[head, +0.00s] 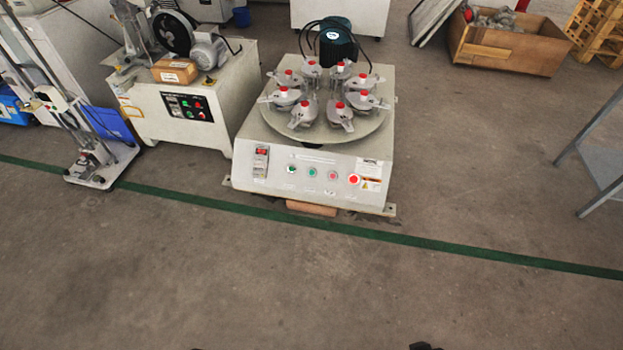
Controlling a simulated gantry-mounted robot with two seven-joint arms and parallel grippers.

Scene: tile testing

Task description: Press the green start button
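The tile testing machine (262,198) stands on the floor at the centre, its sloped front panel facing me. A green button (312,172) sits on that panel, second from the left in the row of round controls. To its left is a dark green-and-black control (291,169). To its right are a pink-red button (333,176) and a bright red button (353,180). Nothing covers the panel. Neither gripper can be made out. Only small dark slivers show at the bottom edge, far below the machine, and I cannot tell what part they are.
A round turntable (262,119) with several red-topped clamps is on top of the machine. Another machine (225,140) with its own buttons stands to the left. A wooden crate (512,52) is at the back right and a grey metal table (606,165) at the right edge. The front floor is clear.

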